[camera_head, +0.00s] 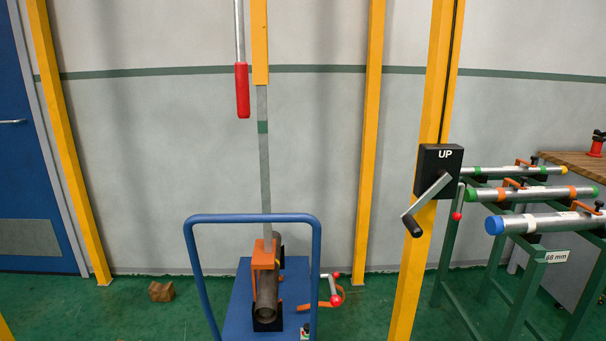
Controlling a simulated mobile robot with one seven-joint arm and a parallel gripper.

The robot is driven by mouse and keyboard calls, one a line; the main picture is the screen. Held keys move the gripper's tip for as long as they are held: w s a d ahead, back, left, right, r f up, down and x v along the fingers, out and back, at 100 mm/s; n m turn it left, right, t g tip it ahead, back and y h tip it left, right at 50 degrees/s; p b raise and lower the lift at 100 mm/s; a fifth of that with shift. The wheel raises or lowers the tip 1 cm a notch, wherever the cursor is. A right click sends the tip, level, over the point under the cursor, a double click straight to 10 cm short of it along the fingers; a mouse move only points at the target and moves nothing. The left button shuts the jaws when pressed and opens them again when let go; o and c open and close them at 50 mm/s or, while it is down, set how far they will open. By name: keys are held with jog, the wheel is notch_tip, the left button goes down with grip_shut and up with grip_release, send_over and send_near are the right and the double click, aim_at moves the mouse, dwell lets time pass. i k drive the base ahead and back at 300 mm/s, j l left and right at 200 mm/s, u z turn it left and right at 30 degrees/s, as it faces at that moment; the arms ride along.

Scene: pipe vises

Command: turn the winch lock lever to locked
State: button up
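The black winch box (438,171), marked "UP", is mounted on a yellow post at the right of centre. A grey crank with a black handle (412,226) slants down to the left from its front. At the box's right side a short grey lever with a red knob (457,215) hangs nearly straight down; it looks like the winch lock lever. No locked or unlocked marking is readable there. My gripper is not in view.
A blue cart (240,290) carries a short pipe (267,290) under a hanging strap (264,160). A red-gripped bar (242,90) hangs above. A green rack (440,265) with several pipes stands close to the post's right. A brown block (161,291) lies on the floor.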

aim_at(457, 215)
jog(key=i+l+z, duration=0.25)
jog(key=i+l, duration=0.15)
jog(key=i+l+z, duration=0.3)
jog(key=i+l, duration=0.15)
